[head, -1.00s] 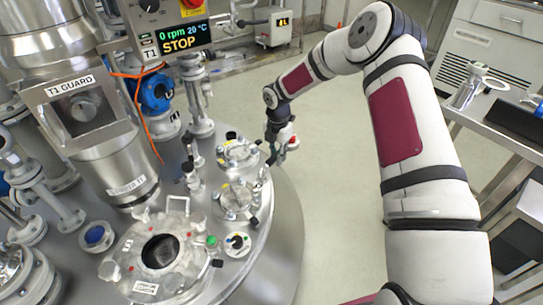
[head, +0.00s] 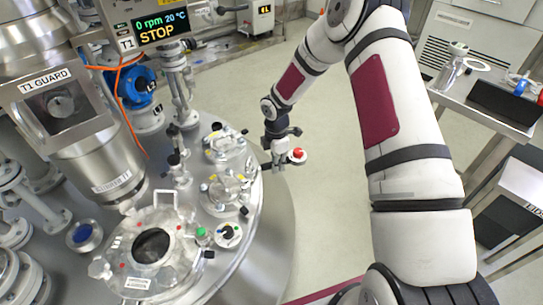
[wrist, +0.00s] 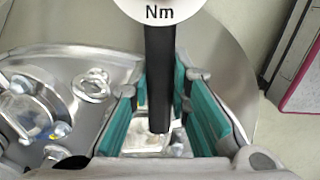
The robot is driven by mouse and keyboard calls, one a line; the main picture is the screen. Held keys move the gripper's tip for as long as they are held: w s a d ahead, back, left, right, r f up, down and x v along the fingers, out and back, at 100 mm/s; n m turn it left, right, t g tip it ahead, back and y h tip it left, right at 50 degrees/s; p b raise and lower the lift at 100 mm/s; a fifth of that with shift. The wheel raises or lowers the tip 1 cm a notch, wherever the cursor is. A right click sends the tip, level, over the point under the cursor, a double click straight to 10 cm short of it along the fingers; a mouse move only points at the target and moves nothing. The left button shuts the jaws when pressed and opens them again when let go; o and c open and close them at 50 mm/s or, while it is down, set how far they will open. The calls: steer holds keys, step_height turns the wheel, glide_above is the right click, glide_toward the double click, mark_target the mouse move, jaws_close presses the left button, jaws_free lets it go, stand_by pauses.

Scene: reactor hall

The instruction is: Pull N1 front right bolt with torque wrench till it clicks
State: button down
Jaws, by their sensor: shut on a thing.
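My gripper (head: 281,158) is off the right edge of the steel vessel lid in the head view. In the wrist view my gripper (wrist: 162,110) has its teal pads on either side of the black handle of the torque wrench (wrist: 159,70). A round white dial marked "Nm" tops the handle. The wrench's red and white end (head: 298,155) shows beside my gripper in the head view. Two bolted flanges, a rear one (head: 226,148) and a nearer one (head: 228,190), sit left of my gripper. I cannot read which is N1, and the wrench's drive end is unclear.
The lid also carries an open round port (head: 153,245) and a small round fitting with a black knob (head: 229,235). A T1 guard housing (head: 60,105) and pipes crowd the left. A steel bench (head: 475,108) stands at right. Floor between is clear.

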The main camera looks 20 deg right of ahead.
steer(key=s+a+m+b, duration=0.1)
steer(key=s+a+m, duration=0.7)
steer(key=s+m, duration=0.55)
steer(key=shift+m, duration=0.45)
steer(key=shift+w+d+r+p, duration=0.15)
steer(key=shift+w+r+p, duration=0.3)
steer(key=shift+r, duration=0.3)
steer(key=shift+w+d+r+p, duration=0.2)
steer(key=shift+w+r+p, duration=0.1)
steer(key=shift+r+p, duration=0.4)
steer(key=shift+w+d+r+p, duration=0.15)
steer(key=shift+w+r+p, duration=0.25)
steer(key=shift+r, duration=0.45)
